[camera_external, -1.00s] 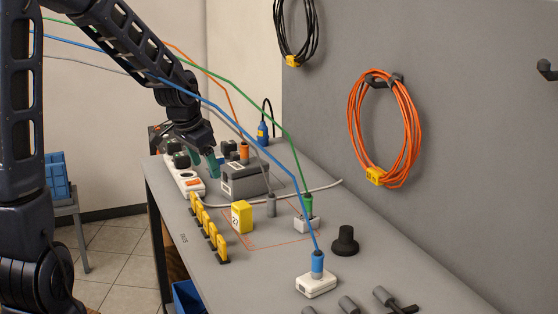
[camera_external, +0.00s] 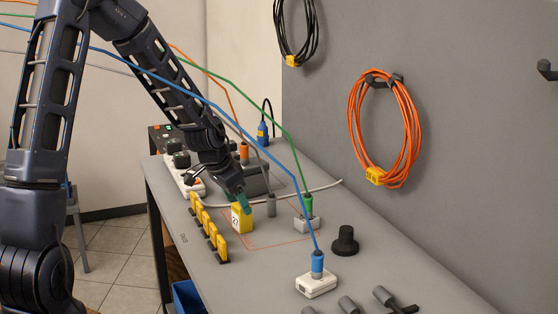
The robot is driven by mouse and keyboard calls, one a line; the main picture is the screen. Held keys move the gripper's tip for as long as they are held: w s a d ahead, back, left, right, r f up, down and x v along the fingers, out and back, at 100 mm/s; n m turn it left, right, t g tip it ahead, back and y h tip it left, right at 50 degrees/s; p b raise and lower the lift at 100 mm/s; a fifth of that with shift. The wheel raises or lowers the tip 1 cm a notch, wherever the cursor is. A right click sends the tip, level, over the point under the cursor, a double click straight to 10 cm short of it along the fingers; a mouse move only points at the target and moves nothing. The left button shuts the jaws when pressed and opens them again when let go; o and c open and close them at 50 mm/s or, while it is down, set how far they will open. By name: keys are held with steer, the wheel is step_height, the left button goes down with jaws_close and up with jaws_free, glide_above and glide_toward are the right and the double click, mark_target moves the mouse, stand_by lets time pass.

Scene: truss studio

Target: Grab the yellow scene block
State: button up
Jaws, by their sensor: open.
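The yellow scene block (camera_external: 242,219) stands upright on the grey bench, with a white label reading 27 on its front. My gripper (camera_external: 243,202) points down at the block's top, its teal fingertips overlapping the upper edge in this view. The jaws are open. I cannot tell whether the fingers are around the block or only above or behind it, or whether they touch it. The upper part of the block is partly hidden by the fingers.
Several yellow tags (camera_external: 208,229) stand in a row just left of the block. A grey plug (camera_external: 271,205), a green plug (camera_external: 308,204) and a blue plug (camera_external: 317,263) stand to the right, with cables overhead. A grey box (camera_external: 256,180) is behind.

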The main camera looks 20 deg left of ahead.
mark_target(244, 216)
steer(key=shift+x, duration=3.15)
steer(key=shift+a, duration=0.15)
steer(key=c, duration=1.1)
